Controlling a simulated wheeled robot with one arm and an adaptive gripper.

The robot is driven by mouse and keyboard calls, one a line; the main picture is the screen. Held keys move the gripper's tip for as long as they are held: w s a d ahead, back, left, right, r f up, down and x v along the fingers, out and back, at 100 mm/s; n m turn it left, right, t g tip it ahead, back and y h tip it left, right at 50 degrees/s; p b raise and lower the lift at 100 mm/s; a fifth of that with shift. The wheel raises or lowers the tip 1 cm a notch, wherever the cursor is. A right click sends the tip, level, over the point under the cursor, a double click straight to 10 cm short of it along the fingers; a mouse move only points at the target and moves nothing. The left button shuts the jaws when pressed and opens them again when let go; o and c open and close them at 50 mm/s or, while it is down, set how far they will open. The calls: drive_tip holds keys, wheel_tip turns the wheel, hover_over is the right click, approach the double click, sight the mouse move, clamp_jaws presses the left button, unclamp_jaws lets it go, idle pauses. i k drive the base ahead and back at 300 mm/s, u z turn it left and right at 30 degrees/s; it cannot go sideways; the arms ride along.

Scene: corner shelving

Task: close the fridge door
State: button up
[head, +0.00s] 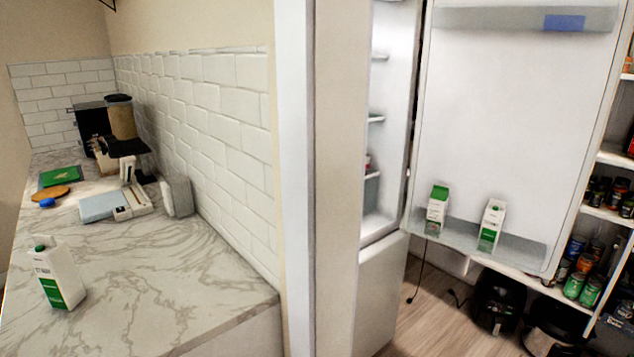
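The fridge door (515,120) stands wide open, with its white inner side facing me at the right of the head view. Its lower door shelf (520,246) holds two green-and-white cartons, a left one (437,210) and a right one (491,224). A blue item (564,23) sits in the upper door shelf. The fridge compartment (388,150) is open to the left of the door, and its inner shelves are partly visible. The panel below it (380,295) looks shut. My gripper is not in view.
A marble counter (180,270) at the left holds a milk carton (57,274), a green board (59,176) and appliances. A wall end (338,180) stands between counter and fridge. Dark appliances (497,300) and shelves of jars (610,213) stand around the door. Some wooden floor (425,325) shows.

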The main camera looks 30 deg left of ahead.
sight(516, 112)
drive_tip(key=i, duration=2.65)
drive_tip(key=u, duration=3.4)
drive_tip(key=k, duration=1.15)
drive_tip(key=z, duration=1)
